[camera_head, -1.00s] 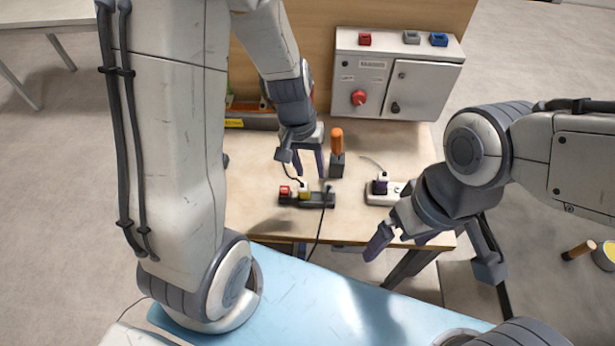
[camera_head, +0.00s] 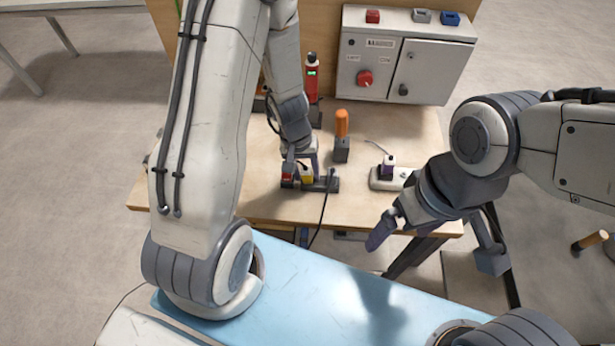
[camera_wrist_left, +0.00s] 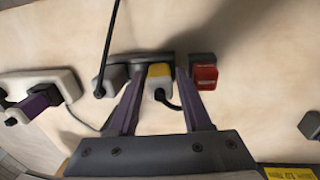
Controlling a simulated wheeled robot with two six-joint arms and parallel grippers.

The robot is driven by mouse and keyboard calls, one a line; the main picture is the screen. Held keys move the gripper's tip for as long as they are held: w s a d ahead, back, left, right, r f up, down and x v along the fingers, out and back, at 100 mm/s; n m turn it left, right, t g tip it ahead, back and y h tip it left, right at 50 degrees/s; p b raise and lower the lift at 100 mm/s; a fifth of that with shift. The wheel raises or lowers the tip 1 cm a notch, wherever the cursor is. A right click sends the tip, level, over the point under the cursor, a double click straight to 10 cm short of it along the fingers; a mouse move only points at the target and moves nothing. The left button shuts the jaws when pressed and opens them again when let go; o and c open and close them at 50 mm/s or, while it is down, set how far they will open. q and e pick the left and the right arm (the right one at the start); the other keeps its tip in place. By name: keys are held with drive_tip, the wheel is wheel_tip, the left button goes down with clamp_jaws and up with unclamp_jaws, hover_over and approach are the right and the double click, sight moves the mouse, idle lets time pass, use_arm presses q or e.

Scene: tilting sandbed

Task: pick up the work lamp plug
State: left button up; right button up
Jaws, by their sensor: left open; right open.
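A yellow and white plug (camera_head: 307,174) sits in the black power strip (camera_head: 326,184) on the bench; no readable label shows whether it is the work lamp's. My left gripper (camera_head: 301,167) is open and low over the strip. In the left wrist view its fingers (camera_wrist_left: 159,76) stand on either side of the yellow and white plug (camera_wrist_left: 159,88), without a clear grip. A red plug (camera_wrist_left: 204,76) lies right of the fingers, and a grey plug (camera_wrist_left: 109,82) with a black cord lies left of them. My right gripper (camera_head: 396,226) is open and empty near the bench's front edge.
A white power strip (camera_head: 379,184) with a dark purple and white plug stands to the right. An orange-handled tool (camera_head: 342,125) stands upright behind the strips. A grey control cabinet (camera_head: 424,58) stands at the back. Bare bench top (camera_head: 262,201) lies in front.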

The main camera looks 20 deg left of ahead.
use_arm(q)
drive_tip(key=shift+f, duration=0.1)
clamp_jaws()
